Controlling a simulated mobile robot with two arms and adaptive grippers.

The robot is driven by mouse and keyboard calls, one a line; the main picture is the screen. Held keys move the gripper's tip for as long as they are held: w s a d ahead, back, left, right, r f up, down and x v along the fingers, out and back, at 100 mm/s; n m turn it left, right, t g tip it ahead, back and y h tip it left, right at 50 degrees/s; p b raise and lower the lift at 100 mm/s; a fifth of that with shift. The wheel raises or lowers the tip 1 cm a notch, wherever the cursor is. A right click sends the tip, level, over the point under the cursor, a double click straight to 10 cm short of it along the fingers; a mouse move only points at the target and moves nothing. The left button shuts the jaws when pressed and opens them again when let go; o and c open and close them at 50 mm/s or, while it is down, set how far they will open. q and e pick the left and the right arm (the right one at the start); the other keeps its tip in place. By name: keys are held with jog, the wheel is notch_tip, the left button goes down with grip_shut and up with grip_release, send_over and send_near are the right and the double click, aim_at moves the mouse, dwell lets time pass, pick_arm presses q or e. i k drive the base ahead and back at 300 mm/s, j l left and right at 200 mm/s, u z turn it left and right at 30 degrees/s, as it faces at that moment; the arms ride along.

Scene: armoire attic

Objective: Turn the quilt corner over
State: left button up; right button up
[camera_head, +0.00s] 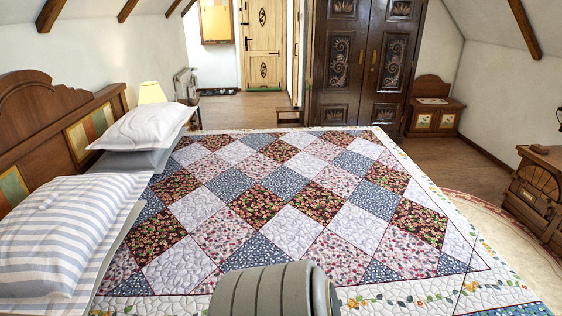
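A patchwork quilt (292,231) with blue, white, pink and dark red diamond patches lies flat over the bed. It has a white border with small flowers (470,283) along its right and near sides. Its far right corner (378,134) lies flat at the far end of the bed. The near edge runs out of the picture. A grey rounded part of my own body covers some of the quilt at the bottom middle. Neither of my grippers shows in this view.
Striped pillows (62,232) and a stacked pair of pillows (143,126) lie by the wooden headboard (75,125) at left. A dark carved armoire (362,62) stands beyond the bed. A wooden dresser (538,195) stands at right, with open floor (445,160) between.

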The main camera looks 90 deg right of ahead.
aim_at(491, 287)
jog(key=z, duration=4.5)
